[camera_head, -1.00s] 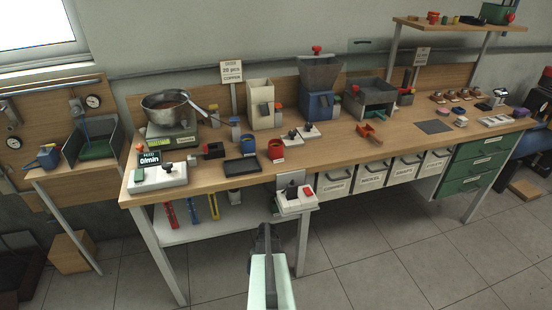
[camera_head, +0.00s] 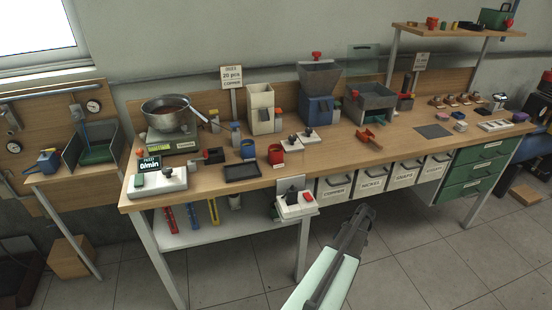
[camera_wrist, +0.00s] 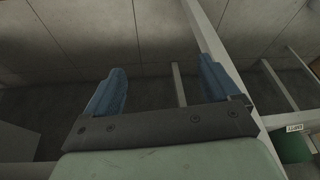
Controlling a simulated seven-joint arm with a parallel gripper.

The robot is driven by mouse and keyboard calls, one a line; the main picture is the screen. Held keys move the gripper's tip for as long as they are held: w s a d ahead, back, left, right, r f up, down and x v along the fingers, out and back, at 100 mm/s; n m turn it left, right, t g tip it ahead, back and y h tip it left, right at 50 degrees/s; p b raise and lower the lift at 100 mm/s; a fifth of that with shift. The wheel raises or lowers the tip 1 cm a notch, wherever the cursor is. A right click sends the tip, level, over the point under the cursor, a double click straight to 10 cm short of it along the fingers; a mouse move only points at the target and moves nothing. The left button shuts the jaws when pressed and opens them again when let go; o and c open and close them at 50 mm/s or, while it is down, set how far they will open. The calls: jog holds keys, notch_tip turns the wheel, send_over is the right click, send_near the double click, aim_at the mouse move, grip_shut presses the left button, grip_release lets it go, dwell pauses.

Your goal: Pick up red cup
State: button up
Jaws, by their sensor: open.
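The red cup (camera_head: 276,153) stands upright near the front of the wooden bench, right of a blue cup (camera_head: 248,149). It has a dark opening and a small label in front. My gripper (camera_head: 362,212) is low in front of the bench, right of and below the red cup in the picture, and apart from it. In the wrist view my gripper (camera_wrist: 162,80) has its two blue fingers spread wide with nothing between them. The red cup does not show in the wrist view.
A black tray (camera_head: 243,171) lies left of the red cup. A white block with dark knobs (camera_head: 292,143) stands just right of it. Labelled drawers (camera_head: 372,184) hang under the bench. The floor in front is clear.

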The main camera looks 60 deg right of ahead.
jog(key=s+d+r+m+h, duration=0.1)
jog(key=s+d+r, duration=0.25)
jog(key=s, duration=0.45)
jog(key=s+d+r+h, duration=0.1)
jog(key=s+d+r, duration=0.25)
jog(key=s, duration=0.35)
notch_tip(320, 180, up, 34)
jog(key=n+t+y, duration=0.4)
jog(key=n+t, duration=0.4)
jog(key=t, duration=0.4)
send_over(282, 163)
jog(key=s+f+v, duration=0.1)
jog(key=f+v, duration=0.2)
jog(key=v, duration=0.9)
jog(key=x, duration=0.8)
jog(key=shift+d, duration=0.1)
jog(key=shift+x, duration=2.75)
jog(key=shift+s+d+f, duration=0.1)
